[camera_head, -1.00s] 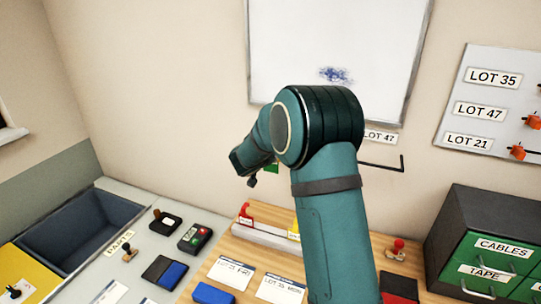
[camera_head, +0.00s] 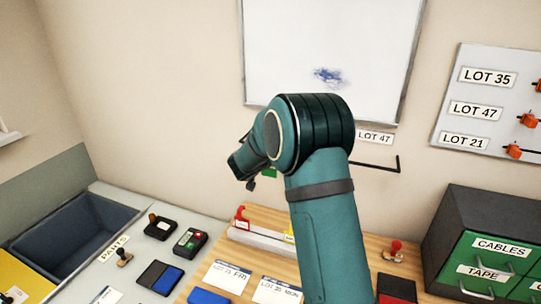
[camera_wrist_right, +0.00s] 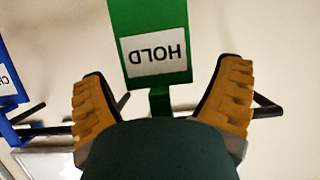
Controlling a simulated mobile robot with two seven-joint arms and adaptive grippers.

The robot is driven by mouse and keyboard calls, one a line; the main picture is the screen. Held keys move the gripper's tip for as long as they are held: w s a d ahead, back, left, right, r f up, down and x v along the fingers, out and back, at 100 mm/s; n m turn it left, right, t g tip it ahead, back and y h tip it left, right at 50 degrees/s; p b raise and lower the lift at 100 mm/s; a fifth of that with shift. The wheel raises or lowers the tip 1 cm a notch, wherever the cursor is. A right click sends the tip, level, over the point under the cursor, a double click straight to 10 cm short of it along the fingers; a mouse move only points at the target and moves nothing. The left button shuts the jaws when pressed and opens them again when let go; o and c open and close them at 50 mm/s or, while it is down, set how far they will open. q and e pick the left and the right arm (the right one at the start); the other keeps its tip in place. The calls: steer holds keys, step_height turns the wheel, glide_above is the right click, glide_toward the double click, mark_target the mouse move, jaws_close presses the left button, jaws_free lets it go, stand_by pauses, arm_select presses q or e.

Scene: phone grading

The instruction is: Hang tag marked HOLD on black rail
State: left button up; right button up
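The green tag marked HOLD (camera_wrist_right: 150,17) shows upside down in the right wrist view, between the two yellow-padded fingers of my right gripper (camera_wrist_right: 163,70). The fingers stand wide apart, with gaps on both sides of the tag. The tag's narrow neck runs down behind my dark gripper body, so its hook end is hidden. Parts of a black rod (camera_wrist_right: 265,108) show beside the fingers. In the head view the black rail (camera_head: 377,166) sticks out right of my right arm, which hides the rest. A bit of green (camera_head: 269,173) shows below my wrist. My left gripper is out of view.
A blue tag (camera_wrist_right: 12,80) is at the left in the wrist view, by a black rod. A whiteboard (camera_head: 330,40) and a LOT 47 label (camera_head: 375,136) are on the wall. A green-drawer cabinet (camera_head: 490,250) stands right; a grey bin (camera_head: 70,235) is left.

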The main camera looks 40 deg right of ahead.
steer(key=shift+a, duration=0.15)
steer(key=v, duration=1.2)
